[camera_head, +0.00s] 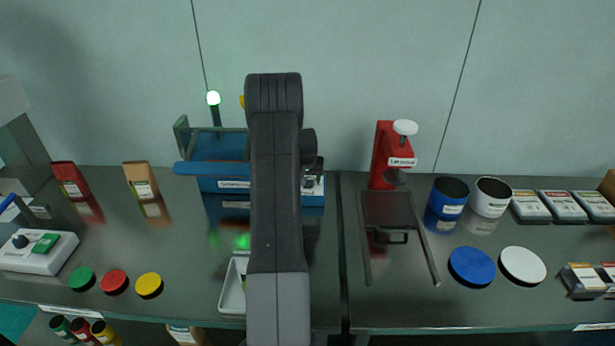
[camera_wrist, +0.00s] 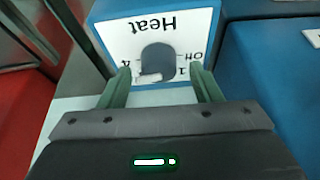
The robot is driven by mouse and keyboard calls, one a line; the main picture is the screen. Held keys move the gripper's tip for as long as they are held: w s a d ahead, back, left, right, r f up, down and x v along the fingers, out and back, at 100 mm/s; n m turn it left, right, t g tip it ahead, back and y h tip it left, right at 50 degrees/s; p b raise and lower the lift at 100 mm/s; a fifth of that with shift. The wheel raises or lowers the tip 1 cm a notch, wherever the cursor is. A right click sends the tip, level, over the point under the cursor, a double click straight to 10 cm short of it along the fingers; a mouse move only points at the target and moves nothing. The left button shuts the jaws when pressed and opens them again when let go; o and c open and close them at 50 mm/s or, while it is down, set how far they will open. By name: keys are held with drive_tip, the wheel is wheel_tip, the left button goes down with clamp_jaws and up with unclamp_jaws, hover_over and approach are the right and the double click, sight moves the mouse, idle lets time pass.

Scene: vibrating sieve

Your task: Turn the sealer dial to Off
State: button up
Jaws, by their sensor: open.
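The blue sealer (camera_head: 215,152) stands at the back of the bench in the head view, partly hidden behind my arm. Its white dial panel (camera_wrist: 115,35) fills the upper middle of the wrist view, with the word "Heat" upside down. The dark grey dial (camera_wrist: 158,58) sits on this panel, with an "Off" mark on its right and a "1" below that. A light patch shows at the dial's lower edge; I cannot tell surely which mark it points to. My gripper (camera_wrist: 165,76) is open, its green fingers on either side of the dial's lower part. Contact is unclear.
A white tray (camera_head: 231,289) lies in front of the sealer, beside my arm.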

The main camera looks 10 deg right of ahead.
drive_tip(key=shift+d+f, duration=0.1)
drive_tip(key=shift+f, duration=0.2)
drive_tip(key=c, duration=1)
